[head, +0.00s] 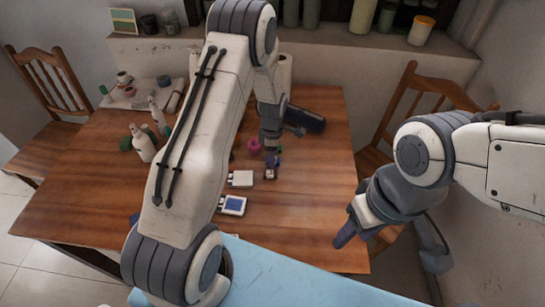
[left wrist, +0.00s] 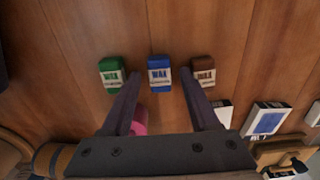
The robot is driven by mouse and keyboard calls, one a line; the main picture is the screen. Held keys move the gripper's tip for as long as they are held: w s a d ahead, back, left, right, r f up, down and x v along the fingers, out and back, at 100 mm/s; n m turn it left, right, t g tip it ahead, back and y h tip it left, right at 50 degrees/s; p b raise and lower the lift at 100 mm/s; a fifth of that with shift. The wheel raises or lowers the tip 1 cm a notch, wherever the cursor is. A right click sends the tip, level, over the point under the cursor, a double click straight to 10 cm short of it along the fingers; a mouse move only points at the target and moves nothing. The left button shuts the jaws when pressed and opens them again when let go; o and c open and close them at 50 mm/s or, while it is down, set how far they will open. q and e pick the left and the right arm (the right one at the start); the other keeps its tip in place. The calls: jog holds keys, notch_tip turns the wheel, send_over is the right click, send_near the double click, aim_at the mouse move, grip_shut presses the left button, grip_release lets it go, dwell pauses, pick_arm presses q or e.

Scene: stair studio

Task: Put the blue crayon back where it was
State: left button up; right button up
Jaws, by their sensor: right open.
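The blue crayon (left wrist: 159,71) is a short block with a white label. In the left wrist view it stands on the wooden table between a green crayon (left wrist: 111,72) and a brown crayon (left wrist: 203,70), with gaps on both sides. My left gripper (left wrist: 159,80) is open, its fingertips on either side of the blue crayon and apart from it. In the head view my left gripper (head: 271,148) is over the table, with the blue crayon (head: 273,161) small beside it. My right gripper (head: 392,247) is open and empty, off the table's right edge.
A pink object (head: 254,146) lies near my left gripper. Two white boxes (head: 241,179) (head: 232,205) lie nearer the front. A dark cylinder (head: 305,118) lies at the back. White bottles (head: 142,143) stand at the left. The table's right front (head: 310,220) is clear.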

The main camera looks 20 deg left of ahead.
pick_arm(q)
notch_tip(320, 180, up, 12)
jog(key=b, duration=0.1)
jog(key=s+d+r+m, duration=0.4)
jog(key=d+r+m, duration=0.1)
jog(key=d+m, duration=0.15)
jog(key=s+d+r+m, duration=0.2)
jog(key=s+d+m, duration=0.1)
jog(key=s+m, duration=0.4)
jog(key=s+d+r+m, duration=0.2)
jog(key=s+d+m, duration=0.1)
jog(key=s+m, duration=0.4)
jog(key=s+d+r+m+h, duration=0.1)
jog(key=s+d+r+m, duration=0.2)
jog(key=s+m, duration=0.5)
jog(key=s, duration=0.3)
jog(key=shift+s+d, duration=0.15)
jog(key=shift+d, duration=0.1)
jog(key=shift+r, duration=0.1)
